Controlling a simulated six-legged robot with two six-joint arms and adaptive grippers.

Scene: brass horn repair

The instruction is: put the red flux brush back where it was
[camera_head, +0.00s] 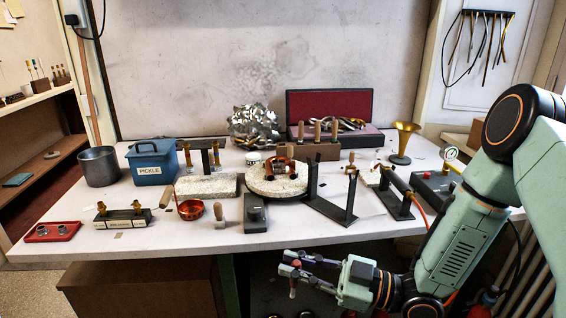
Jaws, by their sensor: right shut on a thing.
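My right gripper (291,263) is in front of the table's front edge, at the lower middle of the view, and points left. It is shut on a small thin thing that hangs below the fingertips, which I take to be the red flux brush (293,286). Only a short dark reddish part with a pale end shows; the fingers hide the rest. The brush is apart from the table. My left gripper is not in view.
The front left strip is bare.

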